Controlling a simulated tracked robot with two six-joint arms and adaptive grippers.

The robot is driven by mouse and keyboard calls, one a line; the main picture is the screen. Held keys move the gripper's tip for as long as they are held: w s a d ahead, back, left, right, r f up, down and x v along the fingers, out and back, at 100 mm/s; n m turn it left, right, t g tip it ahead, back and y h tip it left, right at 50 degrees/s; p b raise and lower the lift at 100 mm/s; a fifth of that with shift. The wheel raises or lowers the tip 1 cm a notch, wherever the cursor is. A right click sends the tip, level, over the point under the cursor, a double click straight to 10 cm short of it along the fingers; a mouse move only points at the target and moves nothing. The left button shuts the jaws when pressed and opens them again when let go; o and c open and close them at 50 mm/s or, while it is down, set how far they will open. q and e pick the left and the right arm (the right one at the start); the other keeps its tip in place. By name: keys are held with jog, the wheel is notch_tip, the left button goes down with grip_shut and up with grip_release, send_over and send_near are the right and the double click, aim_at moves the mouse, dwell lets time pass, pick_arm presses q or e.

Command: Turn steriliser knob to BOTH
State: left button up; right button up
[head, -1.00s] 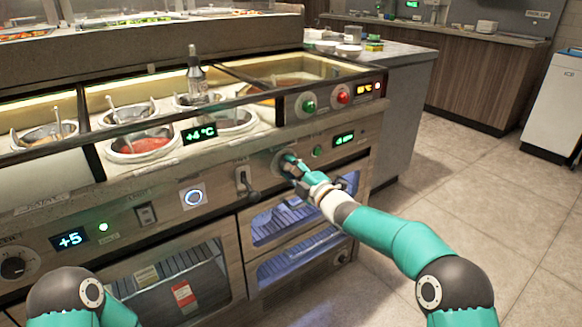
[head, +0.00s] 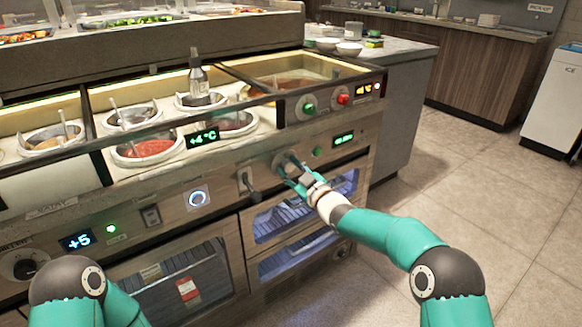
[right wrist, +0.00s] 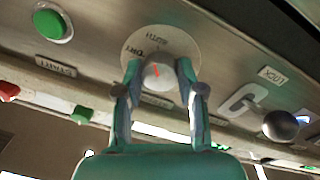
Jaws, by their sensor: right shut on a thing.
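The steriliser knob (right wrist: 158,74) is a round grey knob with a red pointer line, set on a pale round dial plate (right wrist: 140,47) with lettering around it. In the right wrist view "BOTH" and "DRY" can be partly read on the plate; I cannot tell surely which one the pointer marks. My right gripper (right wrist: 158,88) is shut on the knob, one finger on each side. In the head view my right gripper (head: 291,172) reaches the counter front and hides much of the dial. My left gripper is out of frame; only my left arm shows.
A lever with a dark ball (right wrist: 279,126) in a slot labelled LOCK sits beside the dial. A green button (right wrist: 53,24) sits on its other side. Glass doors (head: 300,215) lie below the panel. The floor at right is clear.

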jog(key=shift+d+f+m, duration=0.2)
jog(key=shift+f+m, duration=0.15)
jog(key=shift+m, duration=0.45)
jog(key=shift+f, duration=0.15)
jog(key=o, duration=1)
jog(key=shift+o, duration=0.8)
jog(key=shift+w, duration=0.1)
jog(key=shift+a+r, duration=0.15)
jog(key=shift+r, duration=0.15)
jog(key=v, duration=1.2)
jog(key=shift+f, duration=0.1)
